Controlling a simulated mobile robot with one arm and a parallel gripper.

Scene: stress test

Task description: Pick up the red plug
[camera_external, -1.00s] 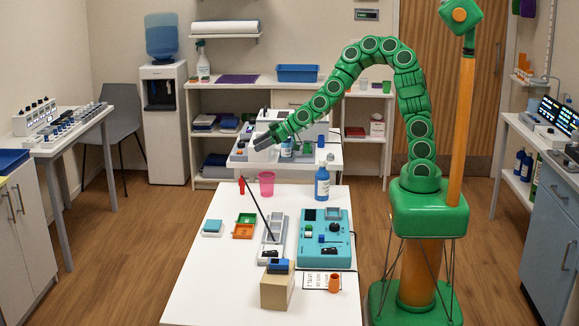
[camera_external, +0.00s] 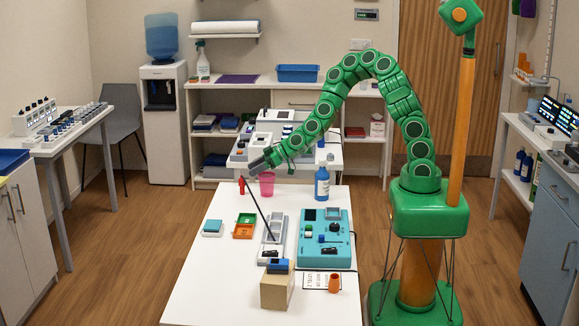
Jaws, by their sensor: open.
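The red plug (camera_external: 242,185) is a small red piece standing near the far left edge of the white table (camera_external: 200,285). My gripper (camera_external: 254,166), at the end of my green segmented arm, is above and slightly right of the plug in the picture. The gripper is open and small in view; nothing shows between its fingers. It looks apart from the plug, though the exact gap in depth cannot be told.
A pink cup (camera_external: 266,184) stands just right of the plug. A thin black rod (camera_external: 258,208) slants up toward the plug from a grey device (camera_external: 273,240). A blue bottle (camera_external: 322,183) stands farther right. Green and orange trays (camera_external: 244,226) lie nearer; the table's left front is clear.

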